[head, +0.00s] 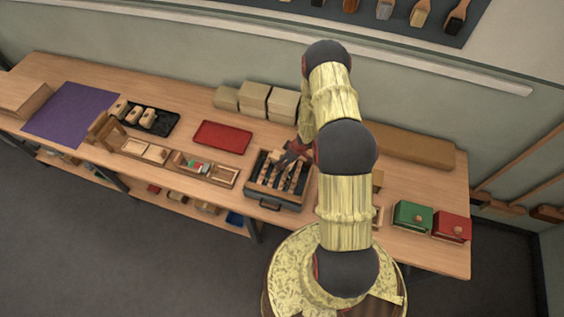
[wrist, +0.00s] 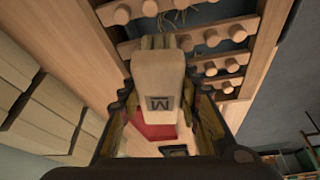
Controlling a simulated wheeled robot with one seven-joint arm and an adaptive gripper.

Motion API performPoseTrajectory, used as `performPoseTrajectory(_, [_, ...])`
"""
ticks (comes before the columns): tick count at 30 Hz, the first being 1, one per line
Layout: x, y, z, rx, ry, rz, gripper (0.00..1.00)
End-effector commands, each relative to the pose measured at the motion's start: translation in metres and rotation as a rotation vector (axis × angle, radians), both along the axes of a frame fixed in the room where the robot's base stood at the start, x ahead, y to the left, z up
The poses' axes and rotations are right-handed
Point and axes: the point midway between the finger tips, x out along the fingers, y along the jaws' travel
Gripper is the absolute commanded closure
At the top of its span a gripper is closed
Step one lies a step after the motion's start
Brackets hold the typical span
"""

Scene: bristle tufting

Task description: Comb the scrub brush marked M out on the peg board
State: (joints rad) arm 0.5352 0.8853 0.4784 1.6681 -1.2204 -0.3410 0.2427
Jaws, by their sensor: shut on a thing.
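My gripper (wrist: 160,95) is shut on the scrub brush marked M (wrist: 157,82), a pale wooden block with a dark M on its face. Its pale bristles (wrist: 158,43) point toward the peg board. The peg board (wrist: 195,50) has rows of round wooden pegs over a dark blue base, with loose straw-coloured fibres between some pegs. The bristle tips are close to the pegs; I cannot tell whether they touch. In the head view the peg board (head: 262,197) sits mid-table, and my gripper (head: 283,158) is over its far part, partly hidden by my arm.
A red tray (head: 222,138) lies left of the peg board. Further left are a black tray (head: 171,129) with several wooden blocks and a purple mat (head: 70,112). Cream boxes (head: 268,100) stand behind. Green (head: 412,216) and red (head: 451,226) boxes stand at the right.

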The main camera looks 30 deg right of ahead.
Motion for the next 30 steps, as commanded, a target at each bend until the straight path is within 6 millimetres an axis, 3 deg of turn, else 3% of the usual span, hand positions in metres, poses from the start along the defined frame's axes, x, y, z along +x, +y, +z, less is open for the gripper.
performPoseTrajectory(5, [0.0,0.001,-0.001,0.001,0.0,0.0,0.87])
performPoseTrajectory(30, [-0.033,0.04,-0.007,0.003,0.008,0.002,0.87])
